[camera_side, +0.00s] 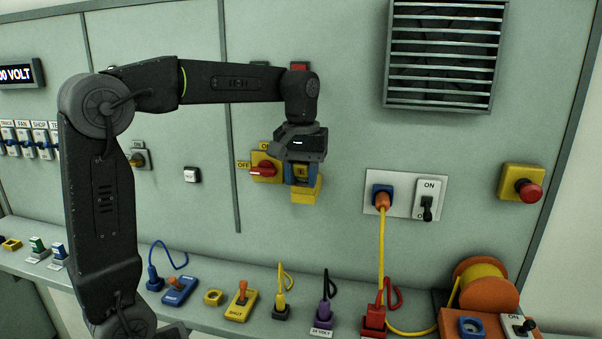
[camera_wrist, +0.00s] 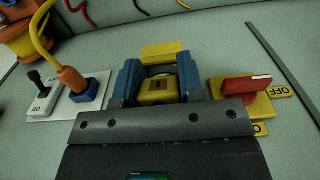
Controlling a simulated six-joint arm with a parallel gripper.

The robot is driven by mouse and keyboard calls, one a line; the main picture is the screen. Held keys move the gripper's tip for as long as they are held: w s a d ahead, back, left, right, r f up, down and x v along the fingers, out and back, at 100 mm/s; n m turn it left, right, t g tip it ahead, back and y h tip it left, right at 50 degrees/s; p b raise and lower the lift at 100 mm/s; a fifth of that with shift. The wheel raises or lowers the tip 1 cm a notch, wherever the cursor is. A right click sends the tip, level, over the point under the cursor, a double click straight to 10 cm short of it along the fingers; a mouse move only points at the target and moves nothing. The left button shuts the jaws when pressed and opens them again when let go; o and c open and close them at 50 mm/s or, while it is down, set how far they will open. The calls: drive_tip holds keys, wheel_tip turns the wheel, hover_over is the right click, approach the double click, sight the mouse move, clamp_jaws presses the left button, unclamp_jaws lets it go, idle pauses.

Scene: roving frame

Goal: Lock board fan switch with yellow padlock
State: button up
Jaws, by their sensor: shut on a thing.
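My gripper (camera_side: 302,178) is shut on a yellow block-like thing, which seems to be the yellow padlock (camera_side: 305,193), in front of the panel. In the wrist view, my blue fingers (camera_wrist: 158,85) stand on both sides of its yellow body (camera_wrist: 157,97), which has a dark slot. A yellow slab (camera_wrist: 163,48) shows beyond the fingers; I cannot tell whether it is part of the same thing. The fan switch (camera_side: 24,143), under a FAN label, is in a row of white and blue switches at the far left, well away from my gripper.
A red rotary switch (camera_side: 263,170) on a yellow OFF plate is just left of my gripper. A plug (camera_side: 382,198) and toggle switch (camera_side: 427,206) are to the right. The shelf (camera_side: 215,322) below holds several plugs, cords and blocks. The panel between gripper and vent (camera_side: 440,55) is bare.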

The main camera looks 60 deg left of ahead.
drive_tip(key=shift+s+r, duration=0.1)
drive_tip(key=shift+r, duration=0.15)
drive_tip(key=shift+s+d, duration=0.1)
drive_tip(key=shift+s, duration=0.2)
drive_tip(key=s+d, duration=0.2)
drive_tip(key=s, duration=0.9)
drive_tip(key=shift+s, duration=0.15)
idle(0.5)
drive_tip(key=w+r, duration=0.6)
drive_tip(key=w, duration=0.4)
drive_tip(key=shift+w+a, duration=0.1)
drive_tip(key=shift+a, duration=0.05)
drive_tip(key=shift+w+a+f, duration=0.25)
drive_tip(key=shift+f, duration=0.6)
drive_tip(key=shift+w+a+f, duration=0.3)
drive_tip(key=shift+f, duration=0.6)
drive_tip(key=shift+w+a+f, duration=0.25)
drive_tip(key=shift+f, duration=0.6)
